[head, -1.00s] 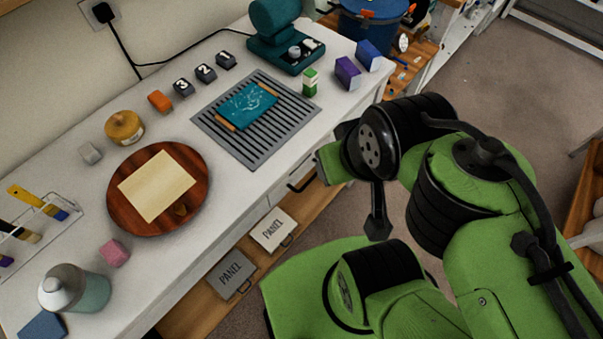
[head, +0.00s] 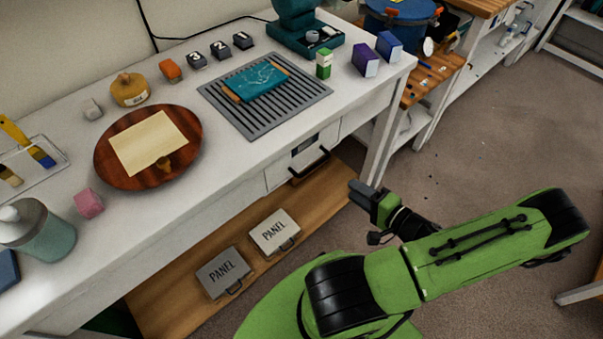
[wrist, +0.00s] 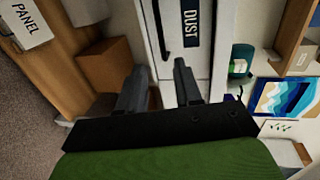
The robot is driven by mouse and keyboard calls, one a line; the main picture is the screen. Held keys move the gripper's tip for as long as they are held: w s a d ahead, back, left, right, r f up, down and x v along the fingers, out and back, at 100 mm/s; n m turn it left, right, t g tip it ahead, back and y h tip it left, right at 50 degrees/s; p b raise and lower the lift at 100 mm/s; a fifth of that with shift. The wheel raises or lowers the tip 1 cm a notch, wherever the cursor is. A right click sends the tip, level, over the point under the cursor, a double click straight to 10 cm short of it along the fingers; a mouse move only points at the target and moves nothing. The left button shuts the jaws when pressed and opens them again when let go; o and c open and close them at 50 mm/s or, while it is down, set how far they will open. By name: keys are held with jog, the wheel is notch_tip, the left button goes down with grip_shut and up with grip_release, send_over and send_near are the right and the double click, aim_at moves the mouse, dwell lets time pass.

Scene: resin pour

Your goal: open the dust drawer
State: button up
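The dust drawer (head: 278,176) is set in the front of the white bench, under the grey slatted grate. Its front looks flush with the bench, with a dark bar handle (head: 310,166) and a small label. In the wrist view the white drawer front (wrist: 214,62) carries a dark DUST label (wrist: 190,24), with the black handle (wrist: 161,30) beside it. My gripper (head: 364,193) is in front of the drawer, to the right of the handle in the head view and apart from it. In the wrist view my gripper's two fingers (wrist: 159,88) are spread with nothing between them, pointing towards the handle.
A round wooden board (head: 112,172), the slatted grate (head: 310,101) and small items sit on the bench top. Open floor (head: 480,150) lies to the right.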

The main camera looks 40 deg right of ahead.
aim_at(317, 163)
jog(key=b+x, duration=0.1)
jog(key=x, duration=0.7)
jog(key=b+x, duration=0.2)
jog(key=x, duration=0.5)
jog(key=shift+w+d+f, duration=0.1)
jog(key=shift+w+d, duration=0.15)
jog(key=shift+w, duration=0.1)
grip_shut()
